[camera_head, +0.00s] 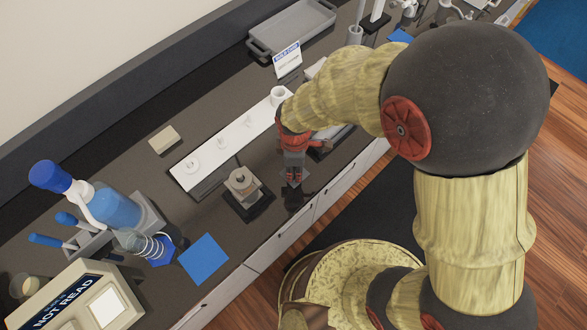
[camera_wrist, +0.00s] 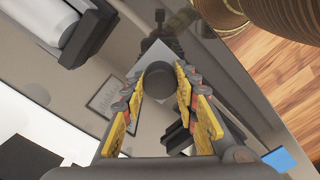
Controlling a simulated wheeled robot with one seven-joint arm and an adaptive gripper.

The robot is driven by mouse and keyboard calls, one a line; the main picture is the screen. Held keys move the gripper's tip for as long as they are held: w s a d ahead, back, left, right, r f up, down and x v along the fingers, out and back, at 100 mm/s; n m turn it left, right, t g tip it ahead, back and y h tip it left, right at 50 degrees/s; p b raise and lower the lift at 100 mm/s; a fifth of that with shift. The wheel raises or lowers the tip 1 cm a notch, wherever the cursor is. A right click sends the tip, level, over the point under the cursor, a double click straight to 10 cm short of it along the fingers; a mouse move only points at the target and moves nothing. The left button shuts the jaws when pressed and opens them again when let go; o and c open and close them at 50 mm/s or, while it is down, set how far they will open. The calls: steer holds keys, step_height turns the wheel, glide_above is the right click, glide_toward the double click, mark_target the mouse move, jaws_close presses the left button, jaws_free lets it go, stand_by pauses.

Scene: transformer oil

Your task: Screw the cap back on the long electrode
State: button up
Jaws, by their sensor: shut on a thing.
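My gripper (camera_head: 294,172) points down over the front part of the dark counter, right of the small metal block. In the wrist view my gripper (camera_wrist: 160,88) has its yellow-sided fingers closed around a dark grey round piece (camera_wrist: 158,79), seen end-on. I cannot tell whether this piece is the cap or part of the electrode. A pale grey diamond-shaped surface (camera_wrist: 136,66) shows behind it, and I cannot tell whether they touch. A metal block (camera_head: 242,182) sits on a black base. No separate long electrode can be made out for sure.
A white tray (camera_head: 210,160) with small white pieces and a white cup (camera_head: 278,95) lies behind my gripper. A blue-capped wash bottle (camera_head: 110,207), blue square (camera_head: 204,258) and display box (camera_head: 85,300) stand left. A grey tray (camera_head: 300,28) is at the back.

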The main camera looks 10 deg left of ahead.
steer(key=shift+r+p, duration=1.95)
steer(key=shift+r, duration=0.6)
steer(key=o, duration=0.5)
jaws_close()
step_height(320, 180, up, 17)
steer(key=p, duration=1.2)
glide_above(239, 175)
steer(key=shift+r, duration=0.1)
steer(key=shift+f, duration=0.2)
steer(key=shift+f+b, duration=1.55)
steer(key=shift+f, duration=0.8)
steer(key=shift+f+b, duration=0.4)
steer(key=shift+f, duration=0.3)
